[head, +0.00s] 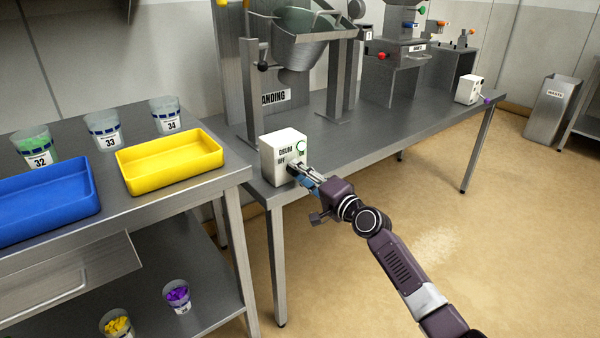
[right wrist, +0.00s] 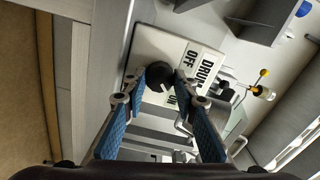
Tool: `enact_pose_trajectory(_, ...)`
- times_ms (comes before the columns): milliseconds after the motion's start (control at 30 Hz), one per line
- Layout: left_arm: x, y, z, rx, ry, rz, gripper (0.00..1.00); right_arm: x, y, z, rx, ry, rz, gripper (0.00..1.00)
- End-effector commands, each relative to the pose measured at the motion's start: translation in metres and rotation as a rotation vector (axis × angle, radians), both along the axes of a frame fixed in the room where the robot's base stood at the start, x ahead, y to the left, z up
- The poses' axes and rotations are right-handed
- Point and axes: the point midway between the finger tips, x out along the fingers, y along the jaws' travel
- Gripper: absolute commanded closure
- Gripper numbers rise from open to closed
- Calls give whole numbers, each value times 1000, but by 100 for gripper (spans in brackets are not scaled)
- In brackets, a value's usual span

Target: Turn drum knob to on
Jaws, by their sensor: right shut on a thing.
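The drum control box (head: 282,158) is a white box at the near left corner of the long steel table, with a "DRUM" label and a green ring on its face. My right gripper (head: 298,173) reaches its front face from the right. In the right wrist view the black drum knob (right wrist: 159,75) sits between the blue-padded fingers of my right gripper (right wrist: 160,82), which are shut on it. The labels "OFF" and "DRUM" show beside the knob, and part of a green "ON" label shows below. My left gripper is not in view.
A grey drum (head: 300,42) hangs in a stand behind the box. A yellow tray (head: 170,160), a blue tray (head: 45,198) and numbered cups stand on the left table. Another white box (head: 469,89) is at the far right.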

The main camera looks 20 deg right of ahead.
Motion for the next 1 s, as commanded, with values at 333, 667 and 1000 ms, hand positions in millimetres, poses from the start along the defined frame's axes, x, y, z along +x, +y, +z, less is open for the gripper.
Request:
enact_pose_trajectory(333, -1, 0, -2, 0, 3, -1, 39, 0, 0, -2, 15, 8, 0, 98)
enact_pose_trajectory(667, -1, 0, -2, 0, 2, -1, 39, 0, 0, -1, 13, 7, -1, 56)
enact_pose_trajectory(1000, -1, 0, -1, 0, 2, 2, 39, -5, -2, -2, 12, 7, -1, 56)
